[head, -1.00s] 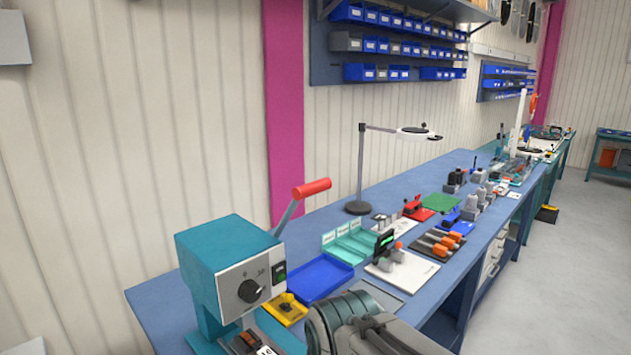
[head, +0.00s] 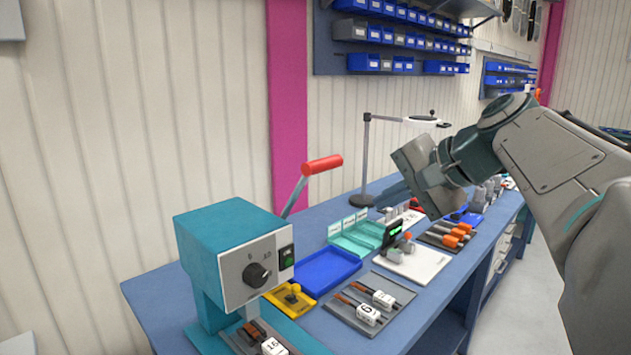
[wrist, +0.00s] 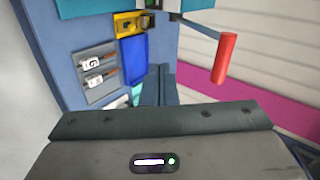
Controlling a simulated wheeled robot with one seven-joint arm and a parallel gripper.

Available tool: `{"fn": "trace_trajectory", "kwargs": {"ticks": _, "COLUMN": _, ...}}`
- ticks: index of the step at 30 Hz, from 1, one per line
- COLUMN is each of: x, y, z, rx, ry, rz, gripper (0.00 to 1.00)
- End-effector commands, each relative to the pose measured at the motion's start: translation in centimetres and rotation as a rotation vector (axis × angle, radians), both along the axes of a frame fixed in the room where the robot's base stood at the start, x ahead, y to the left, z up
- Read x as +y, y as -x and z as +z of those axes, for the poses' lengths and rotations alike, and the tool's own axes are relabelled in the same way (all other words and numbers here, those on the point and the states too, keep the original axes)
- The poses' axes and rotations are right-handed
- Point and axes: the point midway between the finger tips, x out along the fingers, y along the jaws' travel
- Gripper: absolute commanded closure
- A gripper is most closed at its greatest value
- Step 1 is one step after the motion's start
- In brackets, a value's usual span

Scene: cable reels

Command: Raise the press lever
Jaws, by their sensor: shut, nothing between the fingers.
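The press (head: 225,238) is a teal box with a grey dial panel, at the lower left of the head view. Its lever (head: 296,197) slants up and to the right from behind the box and ends in a red grip (head: 322,164). The red grip also shows at the upper right of the wrist view (wrist: 225,58). My gripper (head: 384,196) is shut and empty, to the right of the red grip and apart from it, fingers pointing left. Its closed fingers show in the wrist view (wrist: 157,76), left of the grip. Part of the press is cut off there.
A blue tray (head: 328,273), a yellow part (head: 292,297) and a grey tray with labelled parts (head: 345,320) lie right of the press. Teal bins (head: 352,240) and a lamp (head: 366,155) stand behind. The wall and magenta post (head: 288,100) rise behind the bench.

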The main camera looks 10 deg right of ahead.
Motion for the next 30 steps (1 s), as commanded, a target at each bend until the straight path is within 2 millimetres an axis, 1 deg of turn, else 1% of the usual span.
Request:
{"fn": "trace_trajectory", "kwargs": {"ticks": 1, "x": -1.1, "y": -0.8, "z": 1.1, "rx": -0.030, "ry": -0.049, "rz": -0.027, "gripper": 1.00}}
{"fn": "trace_trajectory", "kwargs": {"ticks": 3, "x": -1.9, "y": -1.3, "z": 3.1, "rx": -0.063, "ry": -0.107, "rz": -0.046, "gripper": 1.00}}
{"fn": "trace_trajectory", "kwargs": {"ticks": 6, "x": -2.7, "y": -1.7, "z": 5.1, "rx": -0.097, "ry": -0.160, "rz": -0.059, "gripper": 1.00}}
{"fn": "trace_trajectory", "kwargs": {"ticks": 10, "x": -3.0, "y": -2.1, "z": 6.1, "rx": -0.114, "ry": -0.189, "rz": -0.063, "gripper": 1.00}}
{"fn": "trace_trajectory", "kwargs": {"ticks": 13, "x": -2.5, "y": -2.7, "z": 5.9, "rx": -0.116, "ry": -0.192, "rz": -0.063, "gripper": 1.00}}
{"fn": "trace_trajectory", "kwargs": {"ticks": 16, "x": -1.6, "y": -3.8, "z": 5.2, "rx": -0.114, "ry": -0.193, "rz": -0.061, "gripper": 1.00}}
{"fn": "trace_trajectory", "kwargs": {"ticks": 26, "x": 2.1, "y": -9.0, "z": 2.0, "rx": -0.113, "ry": -0.191, "rz": -0.061, "gripper": 1.00}}
{"fn": "trace_trajectory", "kwargs": {"ticks": 30, "x": 3.5, "y": -10.8, "z": 2.2, "rx": -0.114, "ry": -0.189, "rz": -0.060, "gripper": 1.00}}
